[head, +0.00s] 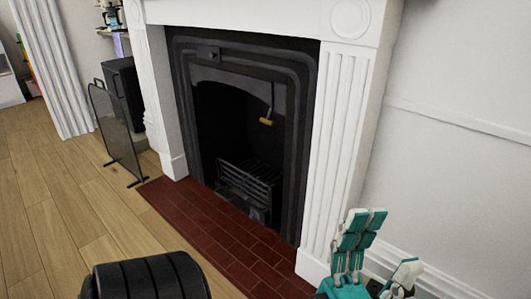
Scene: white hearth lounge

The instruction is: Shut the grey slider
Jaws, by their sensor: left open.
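The black cast-iron fireplace (312,110) stands in a white surround in the middle of the head view. A small dark slider plate with a knob (209,54) sits on the upper left of its frame; I take this to be the grey slider, but whether it is open or shut I cannot tell. My right gripper is not in view.
A lever with a wooden grip (266,121) hangs in the firebox opening above a grate (248,184). A red tiled hearth (215,232) lies in front. A mesh fire screen (115,130) stands at left. Wooden floor (45,200) at left is clear.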

